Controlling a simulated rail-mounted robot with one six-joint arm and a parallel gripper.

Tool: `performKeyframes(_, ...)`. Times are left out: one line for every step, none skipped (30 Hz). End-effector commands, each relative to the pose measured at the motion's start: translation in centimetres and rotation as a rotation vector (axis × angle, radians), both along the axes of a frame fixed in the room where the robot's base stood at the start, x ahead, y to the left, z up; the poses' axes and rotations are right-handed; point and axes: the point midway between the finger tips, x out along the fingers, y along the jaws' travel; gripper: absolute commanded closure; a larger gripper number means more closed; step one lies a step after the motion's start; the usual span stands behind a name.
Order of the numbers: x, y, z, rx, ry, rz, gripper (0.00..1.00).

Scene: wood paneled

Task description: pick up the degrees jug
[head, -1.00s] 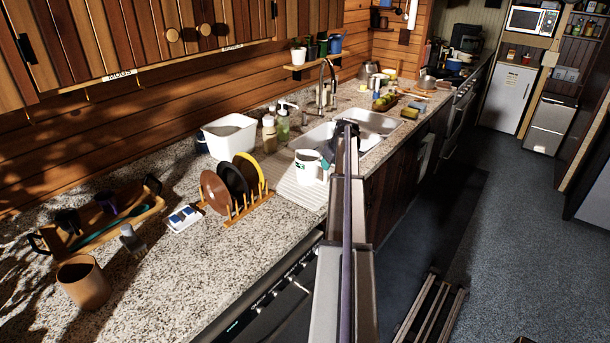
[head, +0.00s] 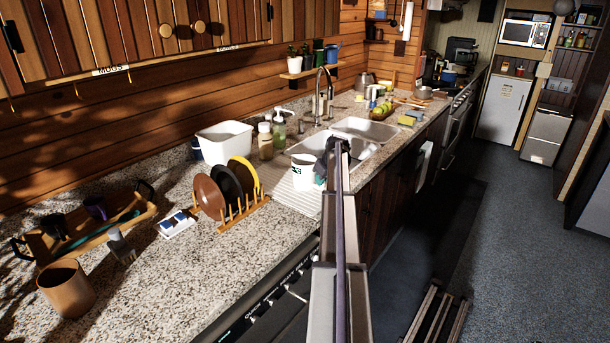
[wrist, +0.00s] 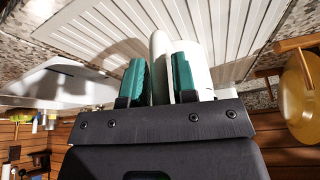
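The degrees jug (head: 302,174) is white with a dark green mark and stands upright on the ribbed drainboard beside the sink. My gripper (head: 328,166) is at its right side in the head view, where it covers the handle. In the wrist view, the two teal fingertips (wrist: 159,80) lie close on both sides of the pale jug handle (wrist: 158,50), with little or no gap. The jug's white body (wrist: 205,35) shows just behind the right finger. My gripper appears shut on the handle. The jug looks to be resting on the drainboard.
A rack with brown, black and yellow plates (head: 228,190) stands left of the jug. A white tub (head: 224,143) and soap bottles (head: 266,142) are behind it. The sink (head: 340,150) lies just beyond. Space above the drainboard looks clear.

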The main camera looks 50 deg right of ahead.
Motion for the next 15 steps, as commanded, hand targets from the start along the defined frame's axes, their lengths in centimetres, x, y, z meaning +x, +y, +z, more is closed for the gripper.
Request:
performKeyframes(0.0, 0.0, 0.0, 0.0, 0.0, 0.0, 0.79)
performKeyframes(0.0, 0.0, 0.0, 0.0, 0.0, 0.0, 0.82)
performKeyframes(0.0, 0.0, 0.0, 0.0, 0.0, 0.0, 0.86)
performKeyframes(0.0, 0.0, 0.0, 0.0, 0.0, 0.0, 0.89)
performKeyframes(0.0, 0.0, 0.0, 0.0, 0.0, 0.0, 0.92)
performKeyframes(0.0, 0.0, -0.01, 0.0, 0.0, 0.0, 0.95)
performKeyframes(-0.01, 0.0, 0.0, 0.0, 0.0, 0.0, 0.98)
performKeyframes(-0.01, 0.0, -0.01, 0.0, 0.0, 0.0, 1.0)
performKeyframes(-0.01, 0.0, -0.01, 0.0, 0.0, 0.0, 1.0)
performKeyframes(-0.01, 0.0, -0.01, 0.0, 0.0, 0.0, 1.0)
performKeyframes(-0.01, 0.0, -0.01, 0.0, 0.0, 0.0, 1.0)
performKeyframes(0.0, 0.0, 0.0, 0.0, 0.0, 0.0, 1.0)
performKeyframes(-0.01, 0.0, 0.0, 0.0, 0.0, 0.0, 1.0)
performKeyframes(-0.01, 0.0, 0.0, 0.0, 0.0, 0.0, 1.0)
performKeyframes(-0.01, 0.0, 0.0, 0.0, 0.0, 0.0, 1.0)
